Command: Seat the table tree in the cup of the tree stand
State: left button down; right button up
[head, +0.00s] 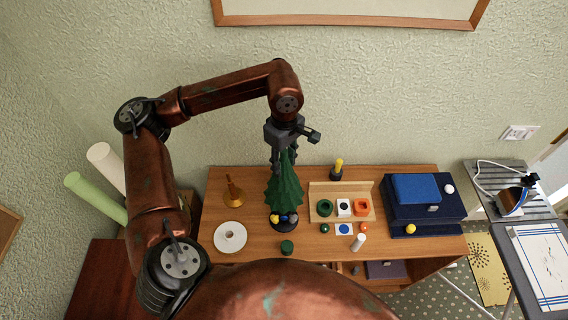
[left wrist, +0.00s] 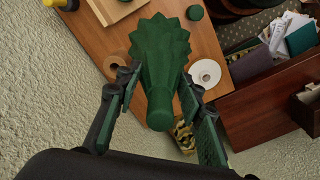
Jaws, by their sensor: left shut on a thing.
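The table tree (head: 284,187) is a dark green faceted cone. My left gripper (head: 284,152) is shut on its upper part from above, and the tree looks upright. In the left wrist view the tree (left wrist: 160,50) points its tip toward the camera, between the two fingers of the gripper (left wrist: 160,100). Directly below the tree in the head view is a dark round base, apparently the tree stand (head: 284,228), with blue, yellow and white balls around it. The tree hides its cup, so I cannot tell whether the trunk is in it. My right gripper is not in view.
A brass cone-shaped piece (head: 233,191) and a white disc (head: 230,238) stand left of the tree. A green cylinder (head: 287,247) is in front. A wooden tray (head: 318,190) with small blocks and a dark blue case (head: 425,212) lie to the right.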

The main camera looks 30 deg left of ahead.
aim_at(284, 156)
pick_arm(q)
jog(key=shift+r+p, duration=0.85)
jog(key=shift+r, duration=1)
jog(key=shift+b, duration=0.5)
dwell(0.7)
jog(key=shift+f+b, duration=0.4)
jog(key=shift+f, duration=0.15)
jog(key=shift+f+b, duration=1.3)
jog(key=shift+f, duration=0.35)
jog(key=shift+f+b, duration=1.85)
jog(key=shift+f, duration=0.65)
jog(key=c, duration=1.2)
grip_release()
